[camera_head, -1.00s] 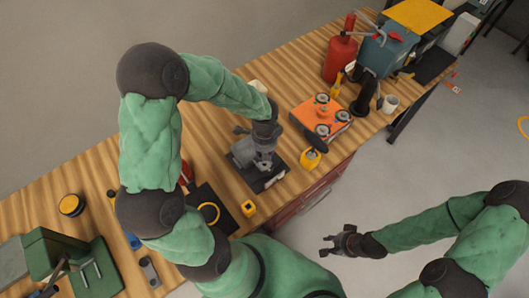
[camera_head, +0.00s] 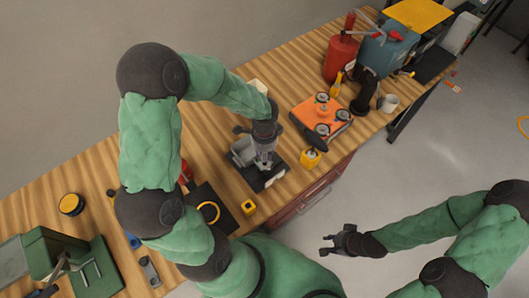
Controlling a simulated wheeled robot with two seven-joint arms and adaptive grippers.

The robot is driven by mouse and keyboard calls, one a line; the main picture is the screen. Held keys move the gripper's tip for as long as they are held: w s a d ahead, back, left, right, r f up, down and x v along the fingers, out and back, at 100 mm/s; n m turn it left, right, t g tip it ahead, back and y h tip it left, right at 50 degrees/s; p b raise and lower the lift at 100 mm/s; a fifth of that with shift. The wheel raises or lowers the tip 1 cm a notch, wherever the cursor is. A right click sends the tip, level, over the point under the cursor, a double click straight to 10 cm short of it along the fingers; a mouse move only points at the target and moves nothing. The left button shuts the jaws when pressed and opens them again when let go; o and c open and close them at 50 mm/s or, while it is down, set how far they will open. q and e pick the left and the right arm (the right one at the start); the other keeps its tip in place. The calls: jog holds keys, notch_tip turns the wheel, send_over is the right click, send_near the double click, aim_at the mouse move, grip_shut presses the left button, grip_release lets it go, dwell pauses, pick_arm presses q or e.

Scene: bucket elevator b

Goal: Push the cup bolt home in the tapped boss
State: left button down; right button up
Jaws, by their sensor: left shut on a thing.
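My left gripper (camera_head: 264,158) points down over a grey block-like fixture (camera_head: 242,152) on a black base plate (camera_head: 272,184) in the middle of the bench. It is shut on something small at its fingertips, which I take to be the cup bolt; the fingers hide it. The tapped boss cannot be told apart at this size, and I cannot see how deep the bolt sits. My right gripper (camera_head: 328,245) hangs off the bench's front side, open and empty.
A black mat with a yellow ring (camera_head: 209,212) and a green machine (camera_head: 75,262) are left.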

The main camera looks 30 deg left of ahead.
aim_at(264, 158)
pick_arm(q)
jog(key=shift+f+b, duration=1.45)
jog(key=shift+f, duration=0.35)
dwell(0.5)
jog(key=c, duration=1.1)
grip_release()
jog(key=shift+o, duration=0.2)
notch_tip(264, 158, up, 12)
jog(key=shift+r, duration=0.1)
